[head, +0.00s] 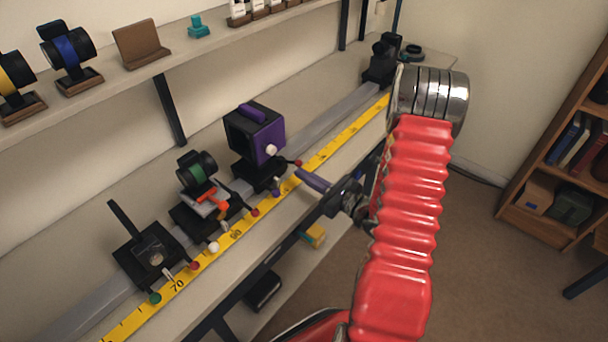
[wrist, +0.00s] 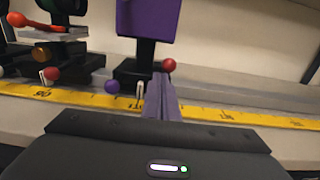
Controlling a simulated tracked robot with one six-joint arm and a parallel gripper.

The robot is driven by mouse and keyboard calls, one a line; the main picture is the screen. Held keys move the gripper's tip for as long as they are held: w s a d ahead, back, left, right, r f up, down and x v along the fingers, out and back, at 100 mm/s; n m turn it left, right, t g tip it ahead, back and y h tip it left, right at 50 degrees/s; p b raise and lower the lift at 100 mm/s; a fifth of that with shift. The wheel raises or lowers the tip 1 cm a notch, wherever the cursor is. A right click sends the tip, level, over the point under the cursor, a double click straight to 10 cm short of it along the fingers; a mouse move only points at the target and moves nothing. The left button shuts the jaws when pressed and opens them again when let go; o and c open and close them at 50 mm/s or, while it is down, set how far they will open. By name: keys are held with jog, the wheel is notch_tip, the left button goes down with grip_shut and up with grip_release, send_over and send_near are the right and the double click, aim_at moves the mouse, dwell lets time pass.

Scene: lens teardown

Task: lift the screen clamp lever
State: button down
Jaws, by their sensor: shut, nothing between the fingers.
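My gripper (head: 312,180) is shut and empty, its slim purple-grey fingers pointing at the rail beside the purple-and-black box (head: 268,138). In the wrist view the shut fingers (wrist: 162,95) stand in front of the box's black carriage (wrist: 130,72). A purple ball (wrist: 112,87) and a pale lever (wrist: 140,92) show left of the fingers, and a red ball (wrist: 169,65) just behind their tips. I cannot tell touching from apart. No label marks the screen; which ball-ended lever is its clamp is unclear. A flat black carriage (head: 148,252) stands at the near left.
The grey rail (head: 335,126) runs beside a yellow scale (head: 330,150). A green-ringed lens mount (head: 197,168) stands left of the box, with red and white ball ends (head: 213,247) nearby. A shelf (head: 120,88) with lenses overhangs behind.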

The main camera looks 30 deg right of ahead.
jog(key=shift+r, duration=0.15)
jog(key=f+v, duration=0.1)
jog(key=v, duration=0.6)
dwell(0.6)
jog(key=shift+f, duration=0.15)
